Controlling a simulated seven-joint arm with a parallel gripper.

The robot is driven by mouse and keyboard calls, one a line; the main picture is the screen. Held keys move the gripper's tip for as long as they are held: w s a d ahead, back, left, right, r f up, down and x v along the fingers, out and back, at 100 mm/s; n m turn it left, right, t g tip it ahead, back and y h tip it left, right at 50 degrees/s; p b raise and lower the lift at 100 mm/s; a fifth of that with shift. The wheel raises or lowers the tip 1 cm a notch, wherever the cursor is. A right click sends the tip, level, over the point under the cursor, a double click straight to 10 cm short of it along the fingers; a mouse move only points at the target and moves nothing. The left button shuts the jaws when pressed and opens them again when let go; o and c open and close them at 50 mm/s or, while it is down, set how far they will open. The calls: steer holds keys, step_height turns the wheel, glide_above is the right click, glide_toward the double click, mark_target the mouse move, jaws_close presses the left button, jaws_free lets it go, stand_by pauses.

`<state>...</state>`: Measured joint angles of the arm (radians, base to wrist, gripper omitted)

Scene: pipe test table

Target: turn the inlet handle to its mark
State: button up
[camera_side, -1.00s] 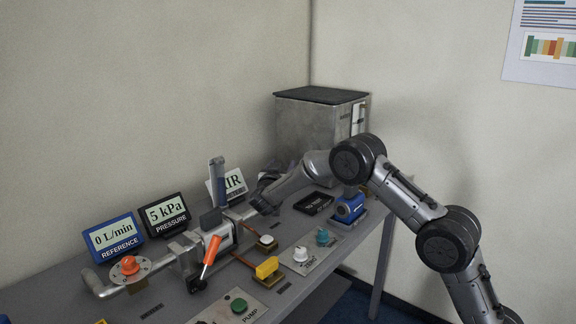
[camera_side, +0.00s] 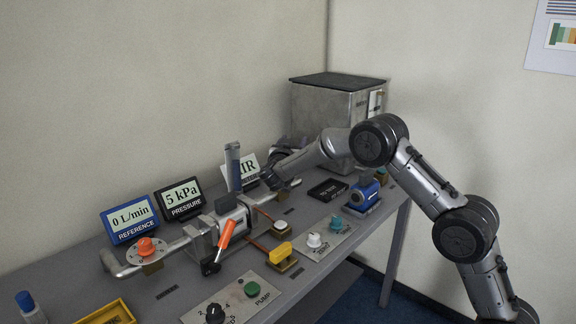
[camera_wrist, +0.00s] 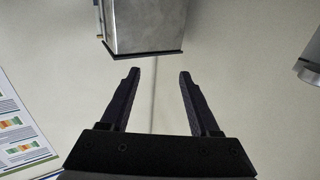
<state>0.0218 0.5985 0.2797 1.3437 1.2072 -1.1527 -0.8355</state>
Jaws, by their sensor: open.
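A pipe assembly (camera_side: 130,268) lies along the table. It carries an orange lever (camera_side: 226,235), tilted up, and an upright blue-grey handle (camera_side: 233,165). An orange round knob (camera_side: 146,246) sits on a dial at its left end. I cannot tell from the labels which is the inlet handle, and its mark is not readable. In the wrist view my gripper (camera_wrist: 158,72) is open and empty, with the two fingers apart.
The REFERENCE display (camera_side: 131,219) reads 0 L/min; the PRESSURE display (camera_side: 181,199) reads 5 kPa. Along the front are a yellow handle (camera_side: 280,252), a green PUMP button (camera_side: 252,289) and white and teal knobs. A metal box (camera_side: 325,105) stands at the back.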

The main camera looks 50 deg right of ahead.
steer(key=w+f, duration=0.2)
steer(key=w+d+f, duration=0.1)
steer(key=w+f, duration=0.1)
steer(key=w, duration=0.1)
steer(key=w+f, duration=0.2)
steer(key=shift+w+d+f, duration=0.35)
steer(key=shift+d, duration=0.05)
step_height(320, 180, down, 7)
steer(key=shift+f, duration=0.1)
steer(key=shift+x, duration=0.9)
steer(key=shift+w+d+f, duration=0.1)
steer(key=shift+w+d, duration=0.15)
steer(key=shift+d, duration=0.3)
jaws_close()
